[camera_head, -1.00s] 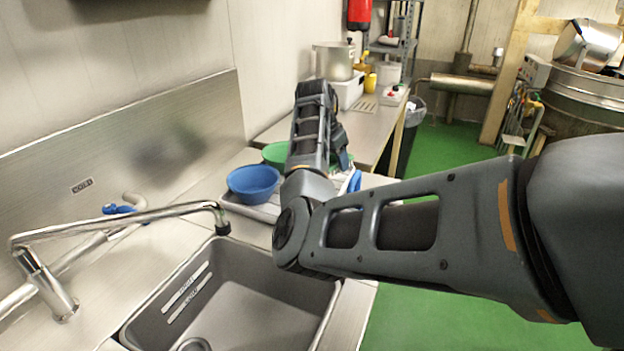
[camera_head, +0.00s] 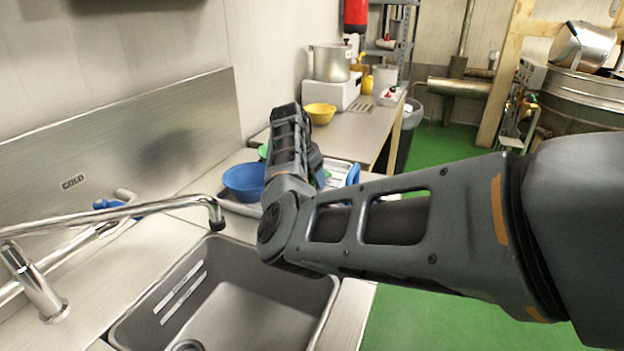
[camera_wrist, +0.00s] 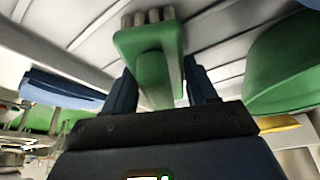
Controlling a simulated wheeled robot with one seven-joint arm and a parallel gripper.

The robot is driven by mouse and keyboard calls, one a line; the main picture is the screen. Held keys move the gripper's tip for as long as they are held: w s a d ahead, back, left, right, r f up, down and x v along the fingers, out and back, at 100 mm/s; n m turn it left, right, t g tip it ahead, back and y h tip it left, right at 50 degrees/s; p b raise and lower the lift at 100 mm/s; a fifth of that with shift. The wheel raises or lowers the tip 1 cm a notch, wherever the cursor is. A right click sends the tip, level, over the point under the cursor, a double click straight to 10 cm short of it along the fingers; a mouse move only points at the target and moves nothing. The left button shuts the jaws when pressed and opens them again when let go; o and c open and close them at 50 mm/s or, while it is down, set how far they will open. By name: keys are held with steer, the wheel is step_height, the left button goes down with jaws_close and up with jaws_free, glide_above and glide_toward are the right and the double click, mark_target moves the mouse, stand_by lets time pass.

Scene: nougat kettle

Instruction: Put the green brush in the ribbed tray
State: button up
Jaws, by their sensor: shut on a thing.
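The green brush (camera_wrist: 150,50), with a green block-like body and greyish tufts at its far end, is between the fingers of my gripper (camera_wrist: 163,85) in the wrist view. My gripper is shut on it. The pale ribbed surface of the tray (camera_wrist: 75,18) fills the top of the wrist view, beyond the brush. I cannot tell whether the brush touches it. In the head view the tray's near edge (camera_head: 240,208) shows beside the sink. My arm hides the brush, my gripper and much of the tray there.
A blue bowl (camera_head: 243,182) stands left of my arm, with a green bowl (camera_head: 263,150) mostly hidden behind. A blue item (camera_head: 353,175) is right of my arm. A yellow bowl (camera_head: 320,114) is farther back. The sink (camera_head: 240,290) and tap (camera_head: 130,212) are in front.

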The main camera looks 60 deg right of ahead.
steer(key=shift+f, duration=0.2)
steer(key=o, duration=1.2)
steer(key=b+v, duration=0.1)
steer(key=v, duration=1.1)
steer(key=shift+r, duration=0.2)
